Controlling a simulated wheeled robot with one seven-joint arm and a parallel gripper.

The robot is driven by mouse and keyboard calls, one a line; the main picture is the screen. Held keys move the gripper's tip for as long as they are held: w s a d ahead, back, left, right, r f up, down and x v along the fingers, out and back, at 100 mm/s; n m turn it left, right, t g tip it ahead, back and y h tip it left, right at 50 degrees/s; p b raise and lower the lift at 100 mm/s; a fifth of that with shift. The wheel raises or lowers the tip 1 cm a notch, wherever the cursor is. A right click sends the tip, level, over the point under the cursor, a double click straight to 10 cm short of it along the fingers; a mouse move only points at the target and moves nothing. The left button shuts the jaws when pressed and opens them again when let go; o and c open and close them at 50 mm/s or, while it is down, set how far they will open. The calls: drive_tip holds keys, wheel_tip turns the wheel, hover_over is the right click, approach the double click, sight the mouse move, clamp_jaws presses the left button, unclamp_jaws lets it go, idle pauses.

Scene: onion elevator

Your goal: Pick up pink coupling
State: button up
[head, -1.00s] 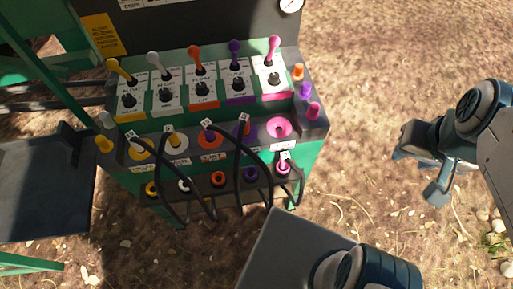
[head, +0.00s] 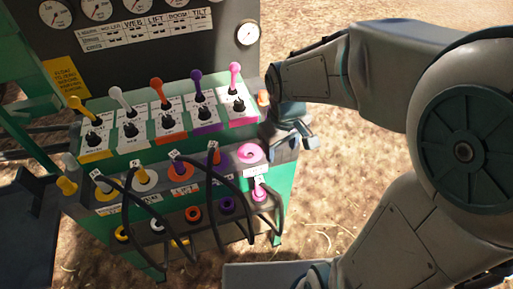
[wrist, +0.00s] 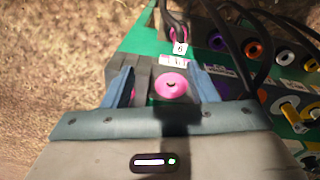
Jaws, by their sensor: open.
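The pink coupling (head: 259,192) with a black hose and a number tag sits in the lower row of the control stand, at its right end. It also shows at the top of the wrist view (wrist: 179,34). Above it in the head view is an empty pink ring socket (head: 250,153). My gripper (head: 292,132) is at the stand's right edge, beside this ring. In the wrist view my gripper (wrist: 162,84) is open and empty, with the pink ring socket (wrist: 172,86) showing between its fingers and the coupling beyond them.
The stand carries a row of coloured levers (head: 165,92) above the sockets. Several black hoses (head: 135,205) hang across its front, close to the coupling. A gauge panel (head: 150,38) rises behind. Open ground (head: 320,240) lies right of the stand.

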sight(259, 186)
drive_tip(key=w+a+f+n, duration=0.1)
drive_tip(key=f, duration=0.2)
drive_tip(key=w+a+f+n+b, duration=0.1)
drive_tip(key=a+f, duration=0.1)
drive_tip(key=w+a+f+n+g+b, duration=0.1)
drive_tip(key=a+f, duration=0.1)
drive_tip(key=f, duration=0.1)
drive_tip(key=shift+w+a+f, duration=0.1)
drive_tip(key=shift+w+f, duration=0.05)
drive_tip(key=shift+f, duration=0.15)
wheel_tip(259, 186, down, 8)
drive_tip(key=shift+r+b, duration=0.1)
drive_tip(key=shift+b, duration=0.2)
drive_tip(key=shift+f, duration=2.85)
drive_tip(key=c, duration=1.1)
